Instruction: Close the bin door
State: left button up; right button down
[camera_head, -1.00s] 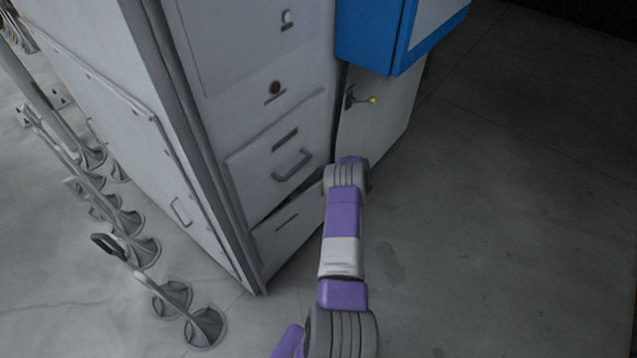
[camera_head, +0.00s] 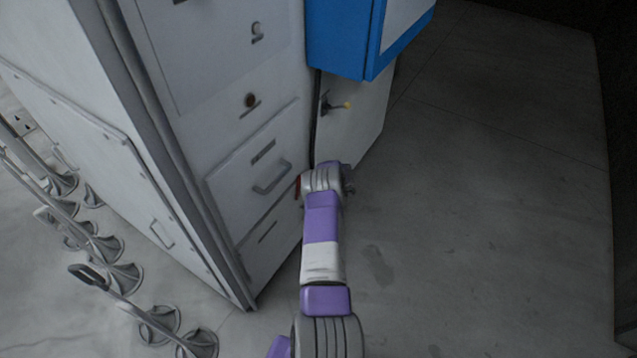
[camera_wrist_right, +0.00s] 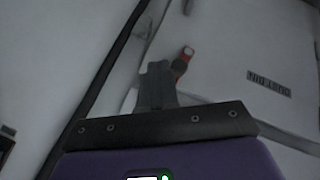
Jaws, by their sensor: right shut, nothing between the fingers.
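The bin door (camera_head: 270,238) is the lowest grey panel on the front of the grey cabinet, below the handled drawer. In the head view it lies about flush with the front, with only a thin line along its top edge. In the right wrist view a grey panel (camera_wrist_right: 245,55) carries an upside-down "DUST BIN" label (camera_wrist_right: 268,83). My right gripper (camera_wrist_right: 165,72) is shut and empty, close to the panel. My left gripper is out of view.
A drawer with a handle (camera_head: 272,178) is above the door. Metal posts (camera_head: 120,280) stand on the left. The floor (camera_head: 480,200) on the right is clear.

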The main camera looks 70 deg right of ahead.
jog(key=s+d+r+p, duration=0.2)
jog(key=s+r+p, duration=0.1)
jog(key=s+r, duration=0.4)
jog(key=shift+d+r, duration=0.35)
jog(key=shift+r, duration=0.2)
